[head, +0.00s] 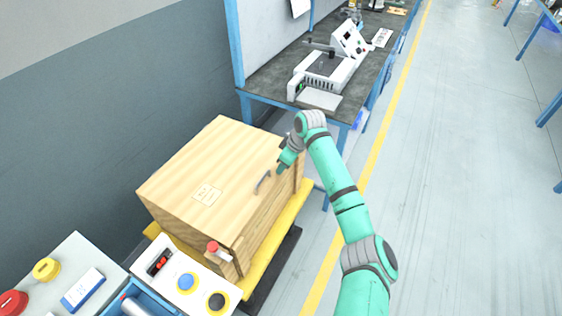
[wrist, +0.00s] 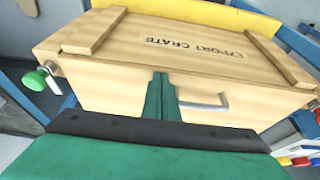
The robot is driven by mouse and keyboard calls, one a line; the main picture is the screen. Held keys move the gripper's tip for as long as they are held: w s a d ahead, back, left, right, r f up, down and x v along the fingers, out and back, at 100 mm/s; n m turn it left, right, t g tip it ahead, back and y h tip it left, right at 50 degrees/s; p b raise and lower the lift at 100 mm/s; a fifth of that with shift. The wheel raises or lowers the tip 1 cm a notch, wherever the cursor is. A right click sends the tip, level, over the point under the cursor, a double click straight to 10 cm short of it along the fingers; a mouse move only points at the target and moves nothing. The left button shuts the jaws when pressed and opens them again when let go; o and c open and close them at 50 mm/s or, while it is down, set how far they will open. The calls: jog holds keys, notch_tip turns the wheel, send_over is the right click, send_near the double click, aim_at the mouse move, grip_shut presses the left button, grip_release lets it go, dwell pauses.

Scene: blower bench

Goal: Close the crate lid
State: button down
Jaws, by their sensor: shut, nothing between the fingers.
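A pale wooden crate (head: 268,222) stands at the centre left of the head view. Its lid (head: 190,165) lies flat across the top, and I see no clear gap under it. A grey bar handle (head: 262,181) sits on the lid near its right edge; it also shows in the wrist view (wrist: 210,103). The wrist view shows a crate face lettered "EXPORT CRATE" (wrist: 190,48), upside down, with two battens. My gripper (head: 281,170) is shut and empty, just beside the handle. Its fingers (wrist: 162,92) are close to the crate's wood; I cannot tell whether they touch it.
A yellow-edged stand (head: 262,265) carries the crate. A red knob (head: 212,247) is at its near corner, and a green knob (wrist: 35,80) shows in the wrist view. A control panel (head: 185,282) lies in front, a workbench (head: 262,82) behind. The floor to the right is clear.

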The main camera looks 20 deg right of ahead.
jog(key=shift+s+f, duration=0.15)
jog(key=shift+f, duration=0.55)
jog(key=w+a+r+v, duration=0.1)
jog(key=v, duration=1.4)
jog(key=shift+w, duration=0.4)
jog(key=shift+w+a+f, duration=0.1)
jog(key=shift+a+f, duration=0.05)
